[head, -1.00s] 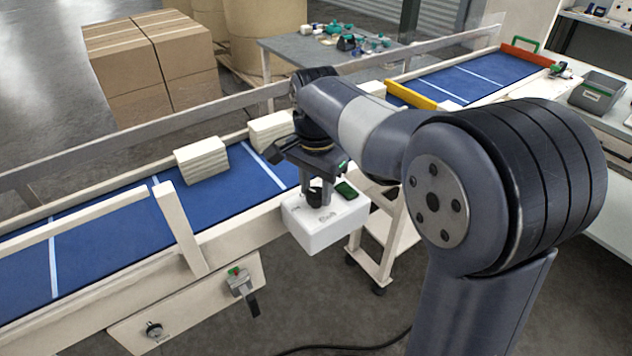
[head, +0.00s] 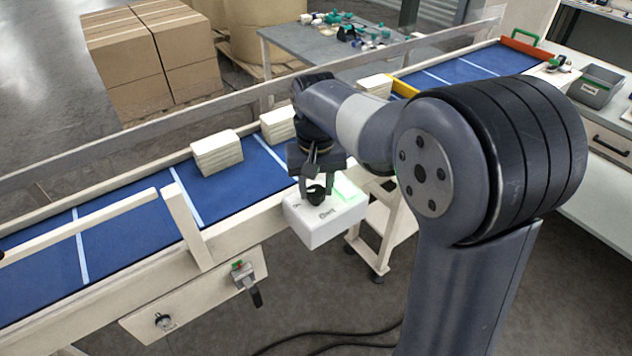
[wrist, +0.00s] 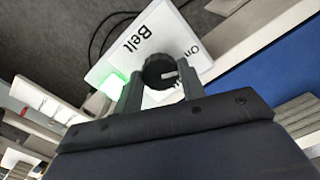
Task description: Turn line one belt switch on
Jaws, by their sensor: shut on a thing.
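The belt switch is a black round knob (wrist: 158,71) with a white mark, on a white box (head: 322,224) labelled "Belt" and "On" beside the conveyor. My gripper (head: 316,192) points down over the box and is shut on the knob, one finger on each side in the wrist view (wrist: 160,88). The knob's white mark points toward the "On" side in the wrist view. A square lamp (head: 346,189) on the box glows bright green, and it also shows in the wrist view (wrist: 114,84).
The blue conveyor belt (head: 130,225) carries stacks of cream sheets (head: 217,153). A lower panel (head: 190,300) holds a small lever and a knob. A yellow bar (head: 404,88) and an orange bar (head: 522,52) cross the belt farther back.

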